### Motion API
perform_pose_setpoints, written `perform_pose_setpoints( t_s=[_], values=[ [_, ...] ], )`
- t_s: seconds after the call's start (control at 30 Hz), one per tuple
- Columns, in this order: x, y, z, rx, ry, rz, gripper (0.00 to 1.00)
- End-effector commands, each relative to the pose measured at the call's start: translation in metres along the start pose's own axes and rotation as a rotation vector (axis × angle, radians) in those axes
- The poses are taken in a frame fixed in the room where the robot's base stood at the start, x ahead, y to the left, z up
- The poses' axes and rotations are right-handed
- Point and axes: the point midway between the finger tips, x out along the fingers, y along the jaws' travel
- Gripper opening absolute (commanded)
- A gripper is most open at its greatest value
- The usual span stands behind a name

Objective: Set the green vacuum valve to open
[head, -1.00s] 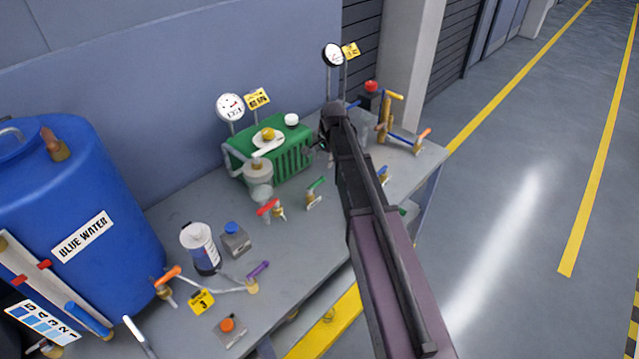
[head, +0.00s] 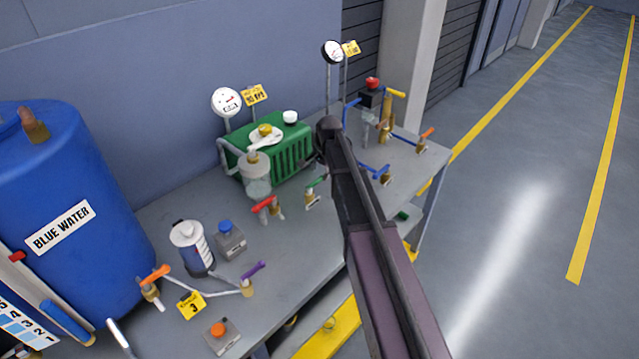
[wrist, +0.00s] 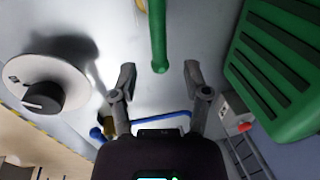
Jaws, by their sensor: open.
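The green vacuum valve has a green lever (head: 317,182) on a brass body (head: 311,199). It stands on the bench in front of the green machine, right of a red-handled valve. In the wrist view a green bar (wrist: 158,38), apparently this lever, runs down from the top edge and ends just ahead of the gap between my fingers. My gripper (wrist: 159,75) is open and empty, one finger on each side of the bar's line, with no contact visible. In the head view my arm hides most of the gripper.
The green machine (head: 292,150) stands close behind. The red-handled valve (head: 264,204) is just left, and a blue-handled valve (head: 376,171) is right, beyond my arm. The wrist view shows a white disc with a black knob (wrist: 42,97) at left.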

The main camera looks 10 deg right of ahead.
Motion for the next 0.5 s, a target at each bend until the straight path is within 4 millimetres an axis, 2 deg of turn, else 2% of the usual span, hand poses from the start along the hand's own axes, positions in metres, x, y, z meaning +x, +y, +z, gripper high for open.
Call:
perform_pose_setpoints(
  t_s=[0.03, 0.2, 0.5],
  values=[
    [0.008, 0.000, 0.000, 0.000, 0.000, 0.000, 0.61],
    [0.021, 0.000, 0.000, 0.000, 0.000, 0.000, 0.61],
    [0.033, 0.000, 0.000, -0.001, 0.000, 0.000, 0.61]
  ],
)
